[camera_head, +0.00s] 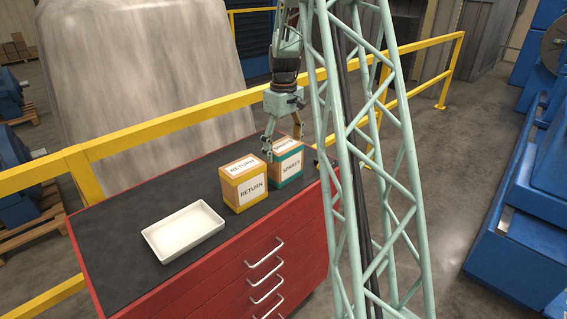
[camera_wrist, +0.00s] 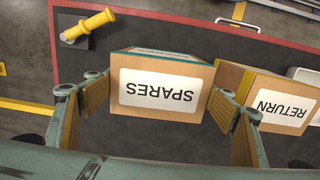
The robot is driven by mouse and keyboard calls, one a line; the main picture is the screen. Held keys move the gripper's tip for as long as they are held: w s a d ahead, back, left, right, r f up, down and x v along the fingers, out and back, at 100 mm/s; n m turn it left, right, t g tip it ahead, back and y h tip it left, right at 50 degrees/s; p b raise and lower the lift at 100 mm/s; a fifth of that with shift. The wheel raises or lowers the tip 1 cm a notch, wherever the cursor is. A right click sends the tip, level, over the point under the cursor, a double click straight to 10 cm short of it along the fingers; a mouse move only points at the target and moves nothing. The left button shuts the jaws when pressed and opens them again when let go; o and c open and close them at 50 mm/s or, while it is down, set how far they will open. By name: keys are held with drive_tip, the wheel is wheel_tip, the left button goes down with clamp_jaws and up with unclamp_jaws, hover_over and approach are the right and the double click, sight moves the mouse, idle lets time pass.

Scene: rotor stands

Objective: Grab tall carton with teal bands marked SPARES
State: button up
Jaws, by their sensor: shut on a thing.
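The tall carton with teal bands marked SPARES (camera_head: 290,168) stands at the right end of the dark cabinet top, just right of the RETURN carton. In the wrist view the SPARES carton (camera_wrist: 165,88) fills the middle, its label upside down. My gripper (camera_head: 283,145) reaches down over it from above. In the wrist view my gripper (camera_wrist: 155,105) has one finger at each side of the carton and is shut on it. The carton's underside is hidden, so I cannot tell if it touches the top.
The yellow-banded RETURN carton (camera_head: 243,184) stands close beside the SPARES carton. A white tray (camera_head: 184,231) lies to the left on the red cabinet (camera_head: 240,275). A yellow-handled tool (camera_wrist: 88,26) lies near the SPARES carton. A yellow rail (camera_head: 170,128) runs behind the cabinet.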

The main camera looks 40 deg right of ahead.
drive_tip(key=c, duration=0.4)
drive_tip(key=shift+r, duration=0.15)
